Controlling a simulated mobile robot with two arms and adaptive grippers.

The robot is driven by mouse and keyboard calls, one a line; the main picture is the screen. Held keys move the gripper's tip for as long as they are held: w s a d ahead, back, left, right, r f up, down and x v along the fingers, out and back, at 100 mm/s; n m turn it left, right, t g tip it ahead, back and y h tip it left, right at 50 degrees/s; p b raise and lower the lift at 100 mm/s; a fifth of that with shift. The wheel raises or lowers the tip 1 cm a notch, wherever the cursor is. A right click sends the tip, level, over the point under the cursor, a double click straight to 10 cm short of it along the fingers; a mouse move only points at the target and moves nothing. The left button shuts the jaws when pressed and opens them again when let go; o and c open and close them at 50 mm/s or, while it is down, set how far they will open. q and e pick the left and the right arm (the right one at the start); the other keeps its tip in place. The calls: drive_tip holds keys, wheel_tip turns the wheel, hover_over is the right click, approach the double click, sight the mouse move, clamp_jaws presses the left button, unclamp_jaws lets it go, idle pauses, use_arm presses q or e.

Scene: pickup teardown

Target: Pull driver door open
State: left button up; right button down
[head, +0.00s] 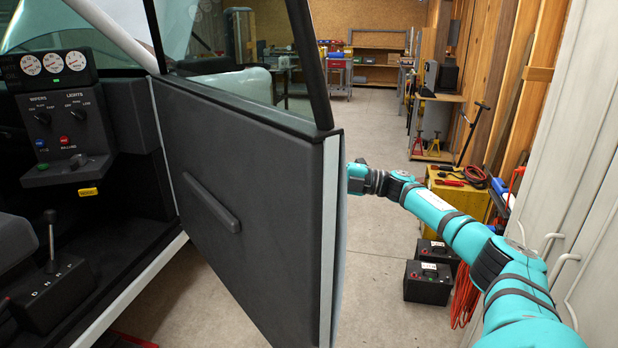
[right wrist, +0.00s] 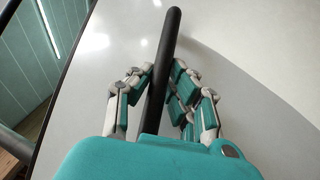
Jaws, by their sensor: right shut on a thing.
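The driver door (head: 250,190) stands swung out from the cab, with its dark inner panel and inside pull handle (head: 211,203) facing me in the head view. A wide gap shows the cab interior. My right arm reaches around the door's free edge to its outer side, so the right gripper is hidden behind the door there. In the right wrist view my right gripper (right wrist: 158,95) is shut around a black bar-shaped door handle (right wrist: 165,60) on the light outer door panel (right wrist: 95,75). My left gripper is not in view.
The dashboard (head: 65,110) and gear shifter (head: 50,255) show inside the cab at left. Two black batteries (head: 428,283) and a yellow cabinet (head: 455,195) stand behind my right arm. Pale lockers (head: 575,170) line the right side.

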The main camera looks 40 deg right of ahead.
drive_tip(key=shift+a+r, duration=0.1)
drive_tip(key=shift+a, duration=0.1)
drive_tip(key=c, duration=1.2)
unclamp_jaws()
drive_tip(key=shift+w+a, duration=0.1)
drive_tip(key=shift+w, duration=0.05)
drive_tip(key=shift+c, duration=0.2)
drive_tip(key=shift+s+d+f, duration=0.2)
drive_tip(key=shift+s+d, duration=0.2)
drive_tip(key=shift+d, duration=0.05)
drive_tip(key=v, duration=1.1)
drive_tip(key=shift+r, duration=0.1)
